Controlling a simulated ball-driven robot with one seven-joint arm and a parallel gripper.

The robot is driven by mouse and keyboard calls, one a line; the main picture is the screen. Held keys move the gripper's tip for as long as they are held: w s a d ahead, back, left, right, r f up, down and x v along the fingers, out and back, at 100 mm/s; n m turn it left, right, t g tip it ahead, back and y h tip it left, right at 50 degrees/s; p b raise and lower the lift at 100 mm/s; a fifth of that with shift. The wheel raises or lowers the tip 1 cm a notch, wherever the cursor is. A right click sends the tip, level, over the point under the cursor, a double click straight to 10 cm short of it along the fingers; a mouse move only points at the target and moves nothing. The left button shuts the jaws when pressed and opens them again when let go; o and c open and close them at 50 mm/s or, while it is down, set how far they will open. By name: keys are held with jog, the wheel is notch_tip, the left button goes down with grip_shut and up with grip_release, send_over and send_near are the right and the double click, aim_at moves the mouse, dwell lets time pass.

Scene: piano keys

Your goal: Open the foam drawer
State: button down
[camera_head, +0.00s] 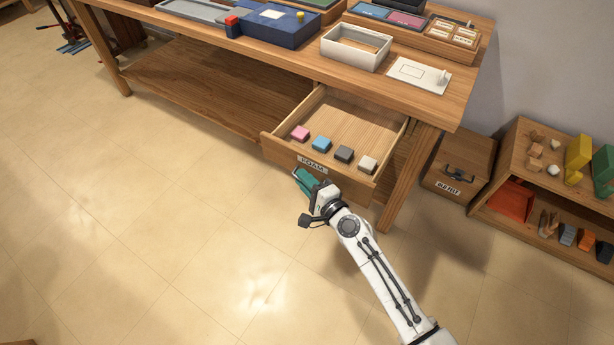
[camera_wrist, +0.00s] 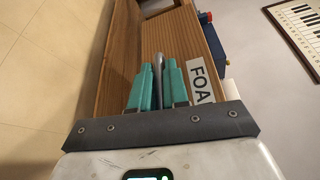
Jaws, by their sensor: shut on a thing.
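The foam drawer (camera_head: 360,118) is pulled out from under the workbench, with its inside showing in the head view. Pink (camera_head: 300,132), blue (camera_head: 321,143), grey (camera_head: 344,154) and off-white (camera_head: 367,164) blocks lie in a row along its front. Its front panel with the FOAM label also shows in the wrist view (camera_wrist: 165,38). My gripper (camera_head: 302,178) is at the drawer front, just below the label. In the wrist view its teal fingers (camera_wrist: 156,85) are closed on the grey drawer handle (camera_wrist: 157,62). Part of the handle is hidden between the fingers.
The wooden workbench (camera_head: 205,92) stands above and behind the drawer. The tiled floor (camera_head: 150,220) in front and left is clear.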

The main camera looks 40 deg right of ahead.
jog(key=shift+f, duration=0.1)
jog(key=c, duration=1.2)
grip_release()
jog(key=shift+s, duration=0.1)
jog(key=s+r+b, duration=0.1)
jog(key=s, duration=0.9)
jog(key=shift+s+a, duration=0.2)
jog(key=shift+s, duration=0.1)
